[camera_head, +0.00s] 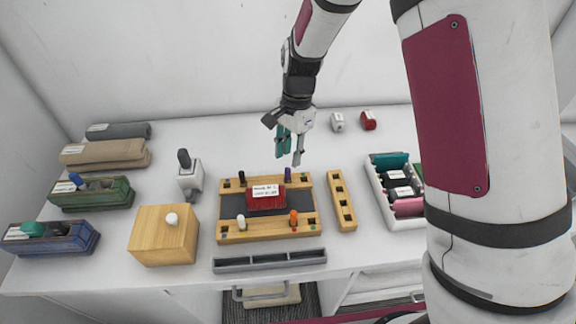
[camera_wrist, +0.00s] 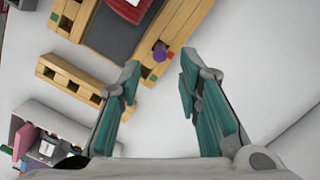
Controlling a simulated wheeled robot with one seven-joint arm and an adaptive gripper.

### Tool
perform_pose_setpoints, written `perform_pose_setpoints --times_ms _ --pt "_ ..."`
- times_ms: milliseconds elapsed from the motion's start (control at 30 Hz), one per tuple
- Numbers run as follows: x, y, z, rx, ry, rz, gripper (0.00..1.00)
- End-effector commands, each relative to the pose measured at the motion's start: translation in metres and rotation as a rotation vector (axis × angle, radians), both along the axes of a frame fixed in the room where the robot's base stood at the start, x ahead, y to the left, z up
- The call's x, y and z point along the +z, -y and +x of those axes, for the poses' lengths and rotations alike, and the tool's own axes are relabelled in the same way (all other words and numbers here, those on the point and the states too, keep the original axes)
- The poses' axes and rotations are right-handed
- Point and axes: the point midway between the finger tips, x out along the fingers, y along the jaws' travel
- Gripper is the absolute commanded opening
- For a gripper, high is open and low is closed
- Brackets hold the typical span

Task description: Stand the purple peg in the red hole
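The purple peg (camera_head: 288,174) stands upright in the back rail of a wooden board (camera_head: 227,228), near its back right corner. An empty square hole shows in the same rail; whether the red mark belongs to the peg's hole is unclear. My gripper (camera_head: 290,154) hangs above and behind the board's back edge. My gripper (camera_wrist: 159,64) is open, with nothing between its teal-padded fingers.
A black peg (camera_head: 241,177), white peg (camera_head: 241,221) and orange peg (camera_head: 294,217) stand in the board around a labelled red block (camera_head: 266,200). A narrow wooden strip (camera_head: 341,201) and a white tray (camera_head: 381,190) lie right. The table behind the board is mostly clear.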

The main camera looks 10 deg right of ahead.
Motion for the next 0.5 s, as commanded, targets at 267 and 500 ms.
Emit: perform_pose_setpoints --times_ms 267,500 --pt "0.04 0.004 0.004 0.001 0.002 0.0 0.32" --pt "0.048 0.005 0.003 0.0 0.0 0.0 0.32"
